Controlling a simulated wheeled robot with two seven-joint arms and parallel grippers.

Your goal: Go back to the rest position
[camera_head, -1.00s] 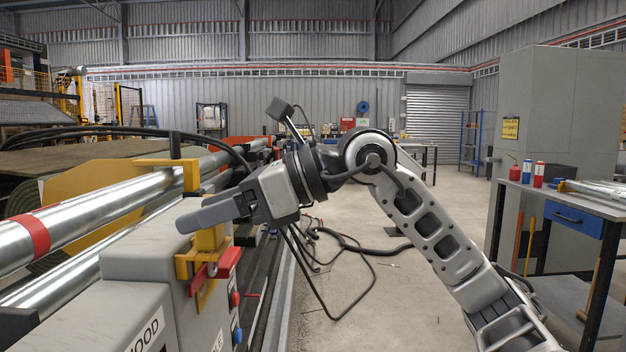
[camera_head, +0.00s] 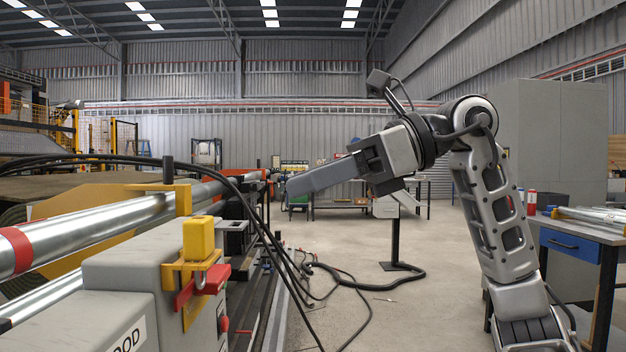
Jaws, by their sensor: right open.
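My right gripper (camera_head: 318,180) is in the middle of the head view, at the end of my right arm, which rises from the lower right. Its fingers point left and are seen nearly edge-on. It is open, and no object shows between the fingers. It hangs in the air to the right of the machine and touches nothing that I can see. A yellow block (camera_head: 199,239) sits in a yellow bracket (camera_head: 186,276) on the machine's grey box, left of and below the gripper. My left gripper is not in view.
The grey machine box (camera_head: 130,268) and shiny metal rollers (camera_head: 105,219) fill the left. Black cables (camera_head: 262,225) hang down to the floor beside the machine. A workbench (camera_head: 590,242) with a blue drawer (camera_head: 570,246) stands at the right. The concrete floor (camera_head: 420,310) between is mostly clear.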

